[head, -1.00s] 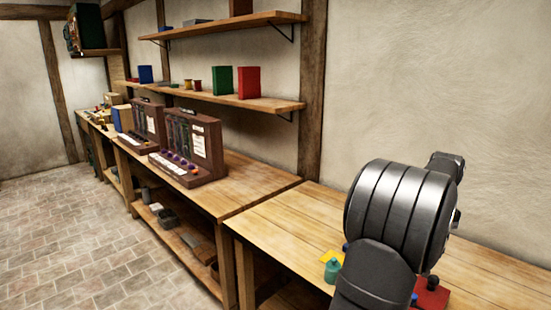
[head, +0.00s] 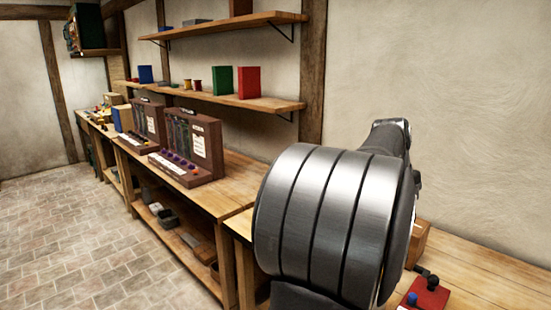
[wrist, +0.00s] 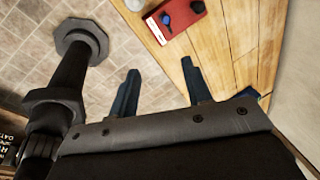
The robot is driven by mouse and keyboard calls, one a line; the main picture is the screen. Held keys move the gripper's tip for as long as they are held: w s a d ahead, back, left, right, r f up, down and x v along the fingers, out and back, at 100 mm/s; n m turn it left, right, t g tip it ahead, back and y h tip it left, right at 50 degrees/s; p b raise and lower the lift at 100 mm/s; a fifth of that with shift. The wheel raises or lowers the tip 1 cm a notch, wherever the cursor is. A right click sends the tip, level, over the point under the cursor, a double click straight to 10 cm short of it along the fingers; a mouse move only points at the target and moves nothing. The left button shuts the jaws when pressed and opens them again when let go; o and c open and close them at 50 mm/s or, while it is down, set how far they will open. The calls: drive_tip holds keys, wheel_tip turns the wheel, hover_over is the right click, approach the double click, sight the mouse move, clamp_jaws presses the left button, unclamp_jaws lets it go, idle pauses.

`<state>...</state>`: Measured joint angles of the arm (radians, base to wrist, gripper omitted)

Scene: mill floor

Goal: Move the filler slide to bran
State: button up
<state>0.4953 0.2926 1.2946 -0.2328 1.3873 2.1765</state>
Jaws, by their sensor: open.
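I cannot pick out a filler slide or a bran mark in either view. Two dark brown panel units stand on the far bench in the head view, the nearer one (head: 205,145) and the farther one (head: 147,125). Each has upright tubes and white labels, too small to read. A row of coloured knobs (head: 180,161) runs along the nearer unit's front. My gripper (wrist: 162,86) is open and empty in the wrist view, its two fingers apart above the bench edge and floor. The gripper is not visible in the head view, where my arm fills the lower middle.
A red block (head: 428,292) with blue and black knobs lies on the near bench (head: 470,270); it also shows in the wrist view (wrist: 178,18). A brown wooden box (head: 419,238) stands behind my arm. Wall shelves (head: 275,103) hold coloured boxes. The brick floor (head: 75,240) is open.

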sight(412, 299)
drive_tip(key=shift+a, duration=0.1)
drive_tip(key=shift+c, duration=0.5)
clamp_jaws()
drive_tip(key=w+f+n+g+h, duration=0.15)
drive_tip(key=w+f+n, duration=0.25)
drive_tip(key=f+n, duration=0.5)
drive_tip(key=w+f+n+g+h, duration=0.15)
drive_tip(key=w+f+n, duration=0.25)
drive_tip(key=f+n, duration=0.55)
drive_tip(key=shift+t+h, duration=0.3)
drive_tip(key=shift+h, duration=0.1)
drive_tip(key=x, duration=0.8)
drive_tip(key=shift+w+f, duration=0.1)
drive_tip(key=shift+f, duration=0.1)
drive_tip(key=shift+s+d+f, duration=0.15)
drive_tip(key=shift+s+d, duration=0.35)
drive_tip(key=shift+s, duration=0.1)
drive_tip(key=shift+s+d+f, duration=0.15)
drive_tip(key=shift+s+d, duration=0.35)
drive_tip(key=shift+s, duration=0.15)
drive_tip(key=shift+s+d, duration=0.25)
drive_tip(key=shift+s, duration=0.15)
